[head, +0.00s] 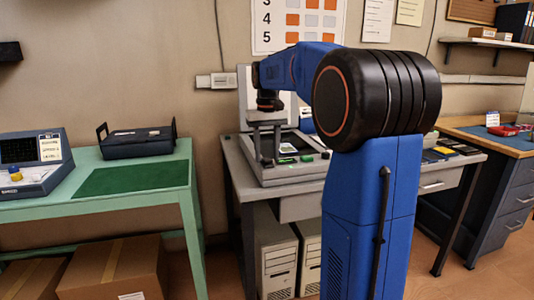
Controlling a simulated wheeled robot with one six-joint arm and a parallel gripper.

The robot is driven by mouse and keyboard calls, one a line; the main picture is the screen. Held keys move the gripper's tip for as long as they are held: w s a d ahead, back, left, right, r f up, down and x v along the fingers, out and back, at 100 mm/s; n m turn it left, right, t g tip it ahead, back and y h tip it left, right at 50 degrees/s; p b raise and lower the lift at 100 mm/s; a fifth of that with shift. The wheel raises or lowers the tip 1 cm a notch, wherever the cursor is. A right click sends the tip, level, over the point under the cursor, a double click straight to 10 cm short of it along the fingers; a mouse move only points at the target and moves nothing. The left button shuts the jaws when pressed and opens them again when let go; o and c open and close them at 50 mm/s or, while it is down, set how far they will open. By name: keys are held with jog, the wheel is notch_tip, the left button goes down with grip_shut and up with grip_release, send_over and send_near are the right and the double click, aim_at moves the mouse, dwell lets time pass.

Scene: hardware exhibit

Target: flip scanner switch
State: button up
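The grey scanner (290,173) sits on a grey desk in the middle of the head view, its pale lid (246,92) raised behind it. A white and green item (287,148) shows on its dark bed, and small green pieces lie near its front edge. I cannot make out the switch; it is too small or hidden. My gripper (267,160) points down over the left part of the scanner. Its two fingers look apart with nothing visible between them. I cannot tell whether the fingertips touch the scanner. My blue arm hides the scanner's right side.
A green table (120,205) at left holds a dark-blue device (30,165) and a black case (137,142). Cardboard boxes (110,268) lie below it. Pale computer towers (278,265) stand under the grey desk. A wooden-topped workbench (490,140) is at right.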

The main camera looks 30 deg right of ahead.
aim_at(267, 159)
jog(key=shift+r, duration=0.1)
notch_tip(267, 159, up, 17)
dwell(0.6)
dwell(0.5)
jog(key=s+a+f+n+t, duration=0.1)
jog(key=s+a+f, duration=0.4)
jog(key=s+f, duration=0.5)
jog(key=s+a+f+n+t, duration=0.1)
jog(key=s+a+f+t, duration=0.1)
jog(key=s+a+f, duration=0.4)
jog(key=s+a+f+n+t, duration=0.1)
jog(key=s+a+f, duration=0.4)
jog(key=s+f, duration=1.1)
jog(key=shift+a+t, duration=0.15)
jog(key=shift+t, duration=0.25)
